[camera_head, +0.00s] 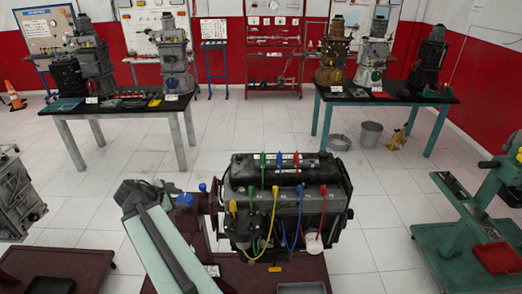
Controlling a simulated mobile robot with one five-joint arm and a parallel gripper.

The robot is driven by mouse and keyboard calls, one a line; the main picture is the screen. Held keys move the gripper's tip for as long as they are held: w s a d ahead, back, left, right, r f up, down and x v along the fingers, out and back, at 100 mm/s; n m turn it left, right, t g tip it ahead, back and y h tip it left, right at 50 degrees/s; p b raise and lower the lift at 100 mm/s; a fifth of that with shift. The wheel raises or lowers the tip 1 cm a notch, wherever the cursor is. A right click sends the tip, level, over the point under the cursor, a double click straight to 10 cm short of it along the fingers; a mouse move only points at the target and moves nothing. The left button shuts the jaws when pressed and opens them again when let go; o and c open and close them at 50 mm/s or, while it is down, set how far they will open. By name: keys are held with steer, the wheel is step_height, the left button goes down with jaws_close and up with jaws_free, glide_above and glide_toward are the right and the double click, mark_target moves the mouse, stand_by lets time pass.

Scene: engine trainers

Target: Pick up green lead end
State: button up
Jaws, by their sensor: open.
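A slim green lead end (262,160) stands upright at the top back of the engine block (243,196), left of the middle. Another small greenish or bluish end (279,160) is just right of it, then a red one (296,159). My gripper (145,192) is at the far end of my pale and grey arm, left of the engine. It is open, apart from the leads, and its fingertips are small and dark.
Yellow (275,190), blue (299,190) and red (323,190) leads hang over the engine's front. A dark red stand (212,212) with a blue knob holds the engine on its left. A green stand (450,235) is at right.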

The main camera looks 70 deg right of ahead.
steer(key=s+d+r+n+g+h+p, duration=0.1)
steer(key=s+d+r+n+g+h, duration=0.1)
steer(key=s+d+r, duration=0.55)
steer(key=n+g+h+p, duration=0.1)
steer(key=n+g+p, duration=0.1)
steer(key=g, duration=0.1)
glide_toward(262, 153)
steer(key=shift+s+d+f, duration=0.7)
steer(key=shift+s, duration=0.05)
steer(key=shift+t, duration=0.3)
steer(key=b+x, duration=0.3)
steer(key=x, duration=0.4)
steer(key=shift+d+f+b, duration=0.25)
steer(key=shift+d+b, duration=0.05)
steer(key=shift+b, duration=0.05)
steer(key=shift+d, duration=0.2)
steer(key=shift+a+r, duration=0.1)
steer(key=shift+c, duration=0.4)
jaws_close()
